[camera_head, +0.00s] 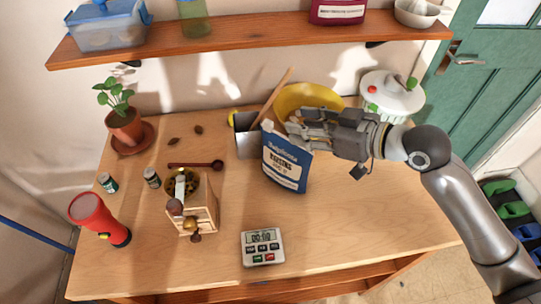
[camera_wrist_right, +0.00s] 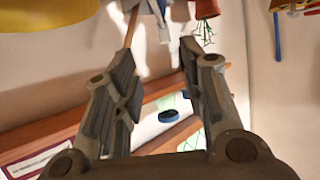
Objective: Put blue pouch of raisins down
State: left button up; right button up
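The blue pouch of raisins (camera_head: 287,162) stands upright on the wooden table, slightly turned, its pale label facing me. My right gripper (camera_head: 300,124) is at the pouch's top right edge, reaching in from the right. In the right wrist view its two fingers (camera_wrist_right: 157,75) are spread apart with nothing between them, and the pouch does not show there. In the head view the fingers overlap the pouch's top corner, so I cannot tell whether they touch it. My left gripper is not in view.
Behind the pouch are a metal canister (camera_head: 246,142) with a wooden spoon and a yellow bowl (camera_head: 305,97). A timer (camera_head: 262,247), a wooden grinder (camera_head: 200,213) and a red flashlight (camera_head: 93,216) stand nearer. The table's right front is clear. A shelf (camera_head: 250,40) hangs above.

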aim_at(272, 123)
jog(key=p+x, duration=0.1)
jog(key=x, duration=0.2)
jog(key=shift+w+a+f, duration=0.1)
jog(key=shift+a, duration=0.1)
jog(key=x, duration=0.1)
jog(key=p+x, duration=0.1)
jog(key=x, duration=0.1)
jog(key=p+x, duration=0.1)
jog(key=x, duration=0.1)
jog(key=shift+s+a, duration=0.2)
jog(key=shift+s, duration=0.1)
jog(key=shift+w+a+f, duration=0.2)
jog(key=shift+a, duration=0.1)
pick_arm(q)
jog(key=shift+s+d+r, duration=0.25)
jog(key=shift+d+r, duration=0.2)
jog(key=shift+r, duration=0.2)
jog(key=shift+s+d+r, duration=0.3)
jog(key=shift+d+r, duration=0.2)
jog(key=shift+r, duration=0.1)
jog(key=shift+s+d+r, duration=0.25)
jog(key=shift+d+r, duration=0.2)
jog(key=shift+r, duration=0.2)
pick_arm(e)
grip_shut()
